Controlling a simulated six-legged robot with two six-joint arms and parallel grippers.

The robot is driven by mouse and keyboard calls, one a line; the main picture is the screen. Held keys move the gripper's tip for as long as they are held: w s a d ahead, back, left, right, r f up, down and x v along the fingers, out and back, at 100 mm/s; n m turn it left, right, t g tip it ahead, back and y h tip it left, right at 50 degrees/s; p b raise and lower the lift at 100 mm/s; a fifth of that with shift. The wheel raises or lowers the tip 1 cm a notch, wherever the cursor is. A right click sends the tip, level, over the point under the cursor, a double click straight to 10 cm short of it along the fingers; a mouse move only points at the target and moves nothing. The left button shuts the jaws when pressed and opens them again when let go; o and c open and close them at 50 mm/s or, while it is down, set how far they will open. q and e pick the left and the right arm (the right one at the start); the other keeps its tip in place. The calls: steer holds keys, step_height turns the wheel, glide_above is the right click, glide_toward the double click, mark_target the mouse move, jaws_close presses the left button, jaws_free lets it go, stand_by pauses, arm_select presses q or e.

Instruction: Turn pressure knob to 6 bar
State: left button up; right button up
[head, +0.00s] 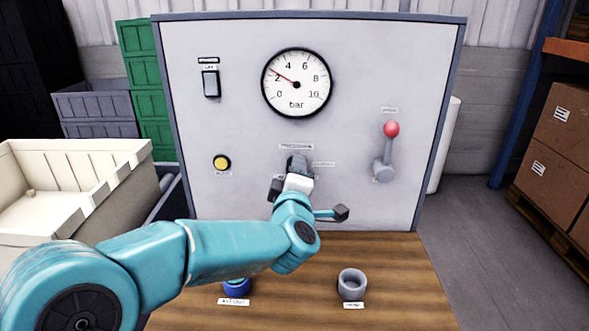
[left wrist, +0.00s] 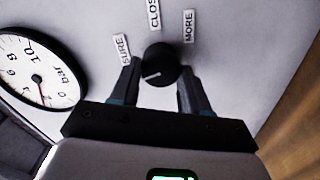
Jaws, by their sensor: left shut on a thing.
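The pressure knob (left wrist: 165,57) is dark and round, with a pale pointer line, on the grey panel (head: 240,130). My left gripper (left wrist: 157,70) is shut on the knob, one finger on each side. In the head view my left gripper (head: 297,165) is at the panel below the gauge and mostly covers the knob. The white pressure gauge (head: 300,100) reads 0 to 10 bar. The gauge also shows at the left of the left wrist view (left wrist: 22,60). My right gripper is not in view.
A black rocker switch (head: 211,84), a yellow button (head: 222,162) and a red-topped lever (head: 391,130) are on the panel around the knob. A blue round part (head: 237,290) and a grey cup (head: 352,282) are on the wooden table (head: 400,265). A cream crate (head: 90,150) stands left.

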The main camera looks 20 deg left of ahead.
arm_select(q)
steer(key=m+p, duration=1)
steer(key=m, duration=1.2)
steer(key=shift+d+p, duration=0.2)
steer(key=shift+p, duration=0.1)
stand_by(0.3)
steer(key=o, duration=1.1)
steer(key=shift+c, duration=0.2)
